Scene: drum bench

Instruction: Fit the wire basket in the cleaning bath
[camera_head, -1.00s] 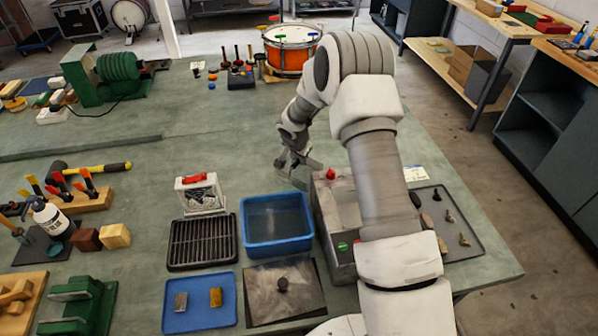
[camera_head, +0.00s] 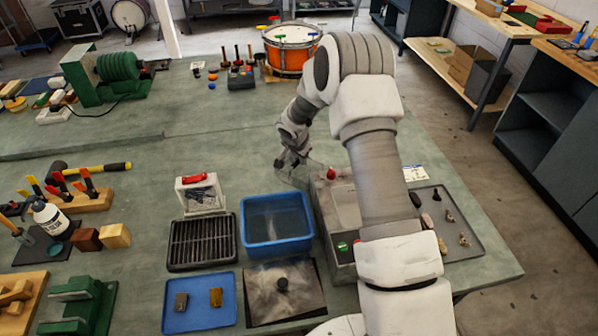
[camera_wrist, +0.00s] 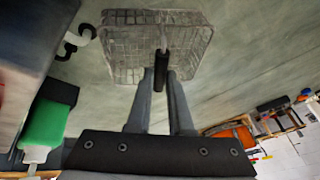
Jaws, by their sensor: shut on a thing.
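The wire basket (camera_wrist: 130,45) is a shallow mesh tray with an upright handle, seen clearly in the wrist view. My gripper (camera_wrist: 162,75) is shut on its dark handle grip. In the head view my gripper (camera_head: 291,160) holds the basket, whose thin wires are faint there, at the far left of the bath and apart from its opening. The cleaning bath (camera_head: 322,205) is a grey metal box with an open basin, a red knob at its far end and a green button at its near end. My arm hides its right part.
A blue tub (camera_head: 277,246) stands left of the bath, with a black rack (camera_head: 202,264) beside it. A white case with a red handle (camera_head: 199,194) is behind the rack. A grey tray (camera_head: 470,247) with small parts lies at right.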

